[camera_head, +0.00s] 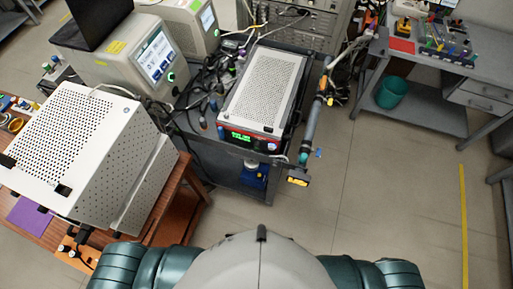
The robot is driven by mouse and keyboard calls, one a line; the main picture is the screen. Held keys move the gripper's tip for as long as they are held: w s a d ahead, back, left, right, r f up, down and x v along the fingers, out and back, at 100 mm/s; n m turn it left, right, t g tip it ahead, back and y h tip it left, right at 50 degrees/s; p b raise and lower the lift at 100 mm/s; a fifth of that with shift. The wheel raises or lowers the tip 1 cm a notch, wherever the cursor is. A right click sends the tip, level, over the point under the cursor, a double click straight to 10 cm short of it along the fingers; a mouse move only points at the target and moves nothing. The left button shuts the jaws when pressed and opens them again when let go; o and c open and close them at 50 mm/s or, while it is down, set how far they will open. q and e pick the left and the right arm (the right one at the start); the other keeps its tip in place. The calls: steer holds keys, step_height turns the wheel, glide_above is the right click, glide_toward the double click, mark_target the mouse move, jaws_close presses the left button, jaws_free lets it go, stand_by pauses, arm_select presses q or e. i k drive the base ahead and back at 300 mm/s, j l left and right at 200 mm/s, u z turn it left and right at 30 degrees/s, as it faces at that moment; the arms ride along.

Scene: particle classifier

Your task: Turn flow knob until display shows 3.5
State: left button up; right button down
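A white instrument with a perforated top (265,85) stands on a dark cart in the middle of the view. Its narrow front panel faces me and holds a small display (240,136) with lit green digits, too small to read. A small round knob-like part (271,146) sits on the red-edged right part of this panel. I cannot tell whether it is the flow knob. Neither of my grippers shows; only my teal shoulders and grey body are at the bottom edge.
A large white perforated box (75,145) stands on a wooden table at the left. A grey instrument with a screen (155,55) is behind it. A jointed tube (312,120) with a yellow-marked end runs right of the cart. The floor (385,200) at the right is clear.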

mark_target(258, 144)
steer(key=k+j, duration=0.25)
steer(key=k, duration=0.2)
steer(key=k+j, duration=0.25)
steer(key=k, duration=0.15)
